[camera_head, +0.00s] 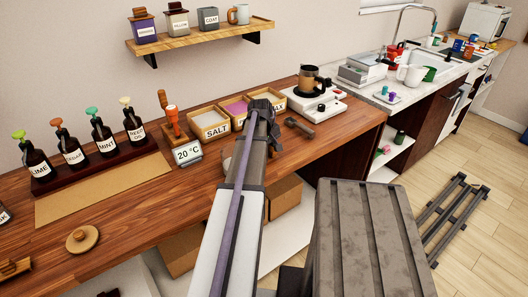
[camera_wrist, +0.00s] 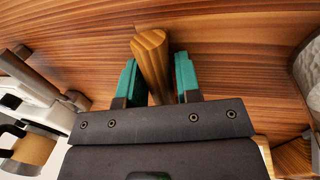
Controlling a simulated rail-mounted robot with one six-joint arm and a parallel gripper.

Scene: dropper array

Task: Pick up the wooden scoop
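In the wrist view a brown wooden handle (camera_wrist: 151,60), seemingly the scoop's, lies between the two teal fingers of my gripper (camera_wrist: 159,75). The fingers are on either side of it and very close. Its rounded end sticks out past the fingertips, and the rest of it is hidden behind the gripper body. I cannot tell whether both fingers press on it. In the head view my gripper (camera_head: 264,104) is low over the wooden counter, in front of the labelled bins. The scoop does not show there, as the arm covers that spot.
Salt bin (camera_head: 209,122) and other bins stand behind the gripper. A dark brown tool (camera_head: 299,127) lies right of the gripper. A temperature display (camera_head: 187,152) is at left.

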